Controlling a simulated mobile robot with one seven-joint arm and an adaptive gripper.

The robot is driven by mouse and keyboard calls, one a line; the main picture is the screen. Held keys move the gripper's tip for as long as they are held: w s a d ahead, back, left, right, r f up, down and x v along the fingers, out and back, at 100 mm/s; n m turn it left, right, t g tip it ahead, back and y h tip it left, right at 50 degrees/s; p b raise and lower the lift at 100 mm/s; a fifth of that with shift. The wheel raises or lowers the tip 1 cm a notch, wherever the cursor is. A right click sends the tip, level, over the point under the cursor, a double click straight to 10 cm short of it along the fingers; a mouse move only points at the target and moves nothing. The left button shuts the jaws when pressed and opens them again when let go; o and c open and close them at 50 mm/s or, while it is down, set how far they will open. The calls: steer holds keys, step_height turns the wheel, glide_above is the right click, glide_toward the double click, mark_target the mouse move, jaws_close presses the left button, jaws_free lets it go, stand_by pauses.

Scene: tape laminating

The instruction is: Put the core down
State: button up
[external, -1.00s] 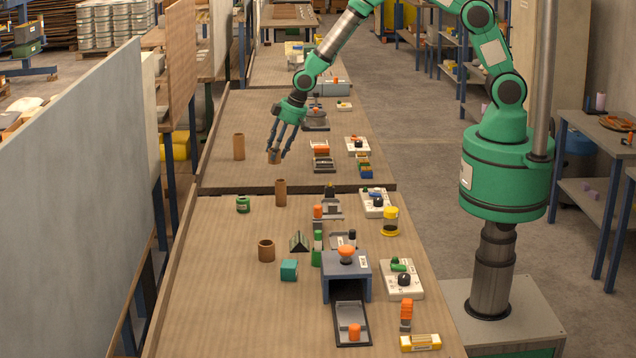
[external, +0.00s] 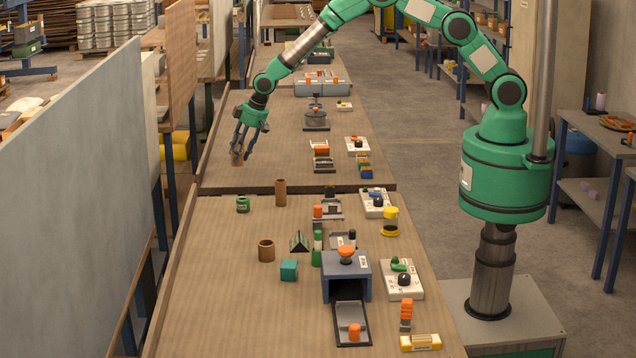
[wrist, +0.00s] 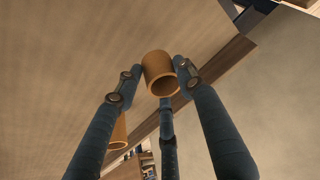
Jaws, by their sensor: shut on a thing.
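My gripper (external: 241,148) is over the far left part of the middle table, its fingers pointing down. It is shut on a short brown core (external: 237,159), a hollow tube. In the wrist view the core (wrist: 157,66) sits between the fingertips, its open end facing the camera. I cannot tell whether it touches the table. A second brown core (wrist: 118,131) shows in the wrist view, partly behind the left finger. In the external view my gripper mostly hides that area.
The table's left edge has a raised wooden rim (external: 214,135) close to my gripper. Orange and black fixtures (external: 322,157) and a white control box (external: 357,146) stand to the right. On the near table are a tall core (external: 280,193) and a short core (external: 266,250). The middle table's centre is clear.

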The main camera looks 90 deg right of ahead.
steer(key=shift+w, duration=0.15)
steer(key=shift+f, duration=1.75)
steer(key=shift+f, duration=0.15)
steer(key=o, duration=0.8)
steer(key=shift+v, duration=6.1)
steer(key=shift+w, duration=0.1)
